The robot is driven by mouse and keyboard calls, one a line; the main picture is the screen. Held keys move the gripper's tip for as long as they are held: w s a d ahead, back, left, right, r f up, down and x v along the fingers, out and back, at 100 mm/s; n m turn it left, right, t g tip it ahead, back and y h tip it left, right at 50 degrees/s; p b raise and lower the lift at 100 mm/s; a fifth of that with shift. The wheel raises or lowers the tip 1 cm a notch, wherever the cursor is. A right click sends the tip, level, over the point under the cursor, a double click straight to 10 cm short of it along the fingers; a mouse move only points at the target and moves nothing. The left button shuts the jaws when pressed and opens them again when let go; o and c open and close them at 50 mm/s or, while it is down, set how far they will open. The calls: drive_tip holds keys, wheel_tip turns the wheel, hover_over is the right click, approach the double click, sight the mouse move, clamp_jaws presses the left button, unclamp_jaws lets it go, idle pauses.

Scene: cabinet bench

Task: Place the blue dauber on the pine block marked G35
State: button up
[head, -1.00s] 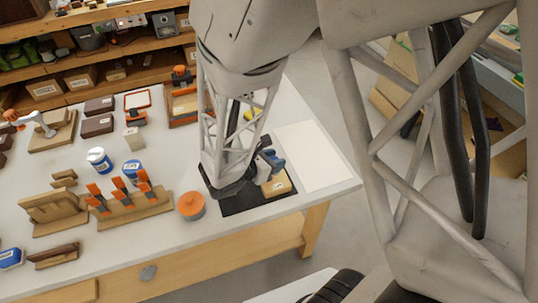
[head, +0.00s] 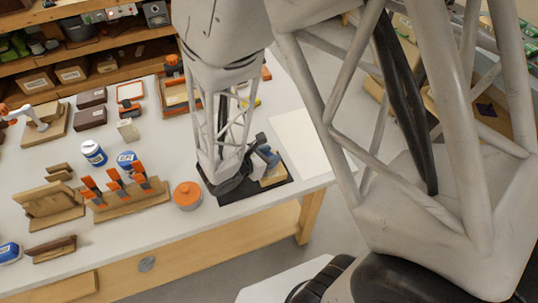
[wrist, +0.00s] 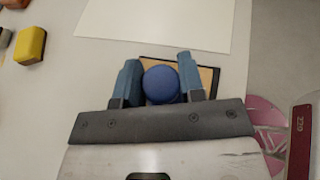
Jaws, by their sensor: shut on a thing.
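My gripper (wrist: 160,72) has its two blue fingers on either side of a round blue dauber (wrist: 161,85). It is shut on the dauber. The pine block (wrist: 207,78) shows behind and beside the fingers in the wrist view. In the head view the gripper (head: 264,157) is right over the pine block (head: 273,179), which lies on a black mat (head: 240,201). The dauber is not clearly distinct from the blue fingers there. The block's marking cannot be read, and whether the dauber touches the block cannot be told.
An orange-lidded round container (head: 187,195) stands just left of the mat. A white sheet (head: 310,143) lies behind it, near the bench's right edge. A wooden rack with orange-handled tools (head: 125,200) and blue-labelled jars (head: 93,153) stand further left. A yellow block (wrist: 30,45) shows in the wrist view.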

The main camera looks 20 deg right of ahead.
drive_tip(key=shift+f, duration=0.2)
drive_tip(key=o, duration=1.1)
drive_tip(key=shift+c, duration=0.2)
drive_tip(key=shift+r, duration=0.2)
drive_tip(key=shift+a, duration=0.1)
drive_tip(key=v, duration=1.2)
drive_tip(key=shift+r, duration=0.2)
